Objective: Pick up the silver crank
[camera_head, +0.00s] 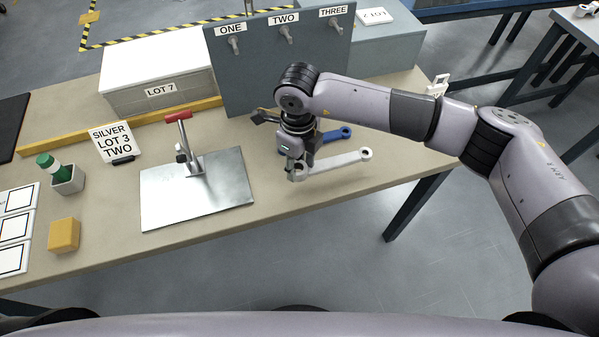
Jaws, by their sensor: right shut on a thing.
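The silver crank (335,160) is a pale grey arm with a round eye at each end. It lies roughly level near the table's front right edge. My right gripper (298,172) comes down over its left end and is shut on it. Whether the crank touches the table is hard to tell. A blue crank (335,134) shows just behind it, partly hidden by my gripper. A dark crank-like piece (262,116) shows behind the gripper, mostly hidden. My left gripper is not in view.
A metal plate (225,185) with a red-handled clamp (178,116) lies left of my gripper. A grey panel (262,75) with hooks labelled ONE, TWO and THREE stands behind. A yellow block (64,235) sits front left.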

